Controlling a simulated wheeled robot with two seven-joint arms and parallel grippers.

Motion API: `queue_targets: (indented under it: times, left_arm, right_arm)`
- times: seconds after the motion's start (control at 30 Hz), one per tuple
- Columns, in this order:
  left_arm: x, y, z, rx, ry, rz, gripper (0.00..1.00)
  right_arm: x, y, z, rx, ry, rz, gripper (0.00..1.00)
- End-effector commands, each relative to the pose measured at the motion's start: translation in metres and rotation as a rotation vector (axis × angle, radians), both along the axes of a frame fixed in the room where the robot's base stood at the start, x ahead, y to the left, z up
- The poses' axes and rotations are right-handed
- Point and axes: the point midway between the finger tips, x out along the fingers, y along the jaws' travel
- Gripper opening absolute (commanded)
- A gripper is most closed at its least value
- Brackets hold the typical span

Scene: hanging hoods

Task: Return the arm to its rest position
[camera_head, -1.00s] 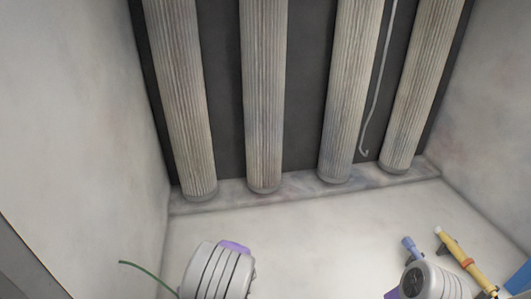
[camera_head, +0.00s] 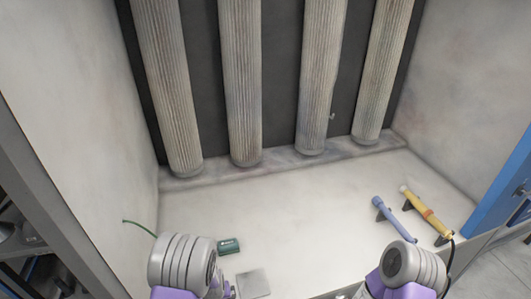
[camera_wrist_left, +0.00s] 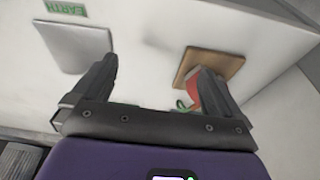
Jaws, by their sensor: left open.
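My left arm (camera_head: 183,262) comes in at the bottom left of the head view, with its grey and purple links low over the floor of the bay. Its gripper is outside that view. In the left wrist view my left gripper (camera_wrist_left: 157,70) has its two dark fingers spread apart, with nothing held between them. A red object (camera_wrist_left: 194,92) on a wooden plate (camera_wrist_left: 212,66) shows behind the right finger; whether they touch I cannot tell. My right arm (camera_head: 410,268) is at the bottom right of the head view, and its gripper is not visible.
Several ribbed columns (camera_head: 242,90) hang along the back. A green box (camera_head: 229,246) and grey plate (camera_head: 253,283) lie near my left arm. The middle floor is clear.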

Motion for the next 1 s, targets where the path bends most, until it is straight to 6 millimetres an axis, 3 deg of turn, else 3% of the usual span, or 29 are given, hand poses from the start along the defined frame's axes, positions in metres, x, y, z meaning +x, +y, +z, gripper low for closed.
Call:
queue_targets:
  times: [0.17, 0.3, 0.4, 0.6, 0.7, 0.8, 1.0]
  left_arm:
    - [-0.051, 0.0, -0.035, -0.063, 0.09, -0.012, 1.0]
    - [-0.1, -0.011, -0.057, -0.15, 0.156, -0.029, 1.0]
    - [-0.13, -0.024, -0.064, -0.222, 0.184, -0.042, 1.0]
    - [-0.171, -0.052, -0.062, -0.361, 0.201, -0.058, 1.0]
    - [-0.186, -0.065, -0.055, -0.428, 0.196, -0.061, 1.0]
    - [-0.182, -0.064, -0.082, -0.414, 0.192, -0.067, 1.0]
    - [-0.182, -0.064, -0.115, -0.412, 0.193, -0.067, 1.0]
  right_arm:
    - [-0.001, 0.0, 0.0, 0.001, 0.003, 0.001, 0.58]
    - [-0.001, 0.0, 0.0, 0.001, 0.003, 0.001, 0.58]
    - [-0.001, 0.0, 0.0, 0.0, 0.002, 0.001, 0.58]
    - [-0.001, 0.0, 0.0, 0.0, 0.002, 0.001, 0.58]
    - [-0.001, 0.0, 0.0, 0.001, 0.003, 0.001, 0.58]
    - [-0.001, 0.0, -0.026, 0.0, 0.002, 0.001, 0.58]
    - [-0.002, 0.0, -0.058, 0.001, 0.003, 0.0, 0.58]
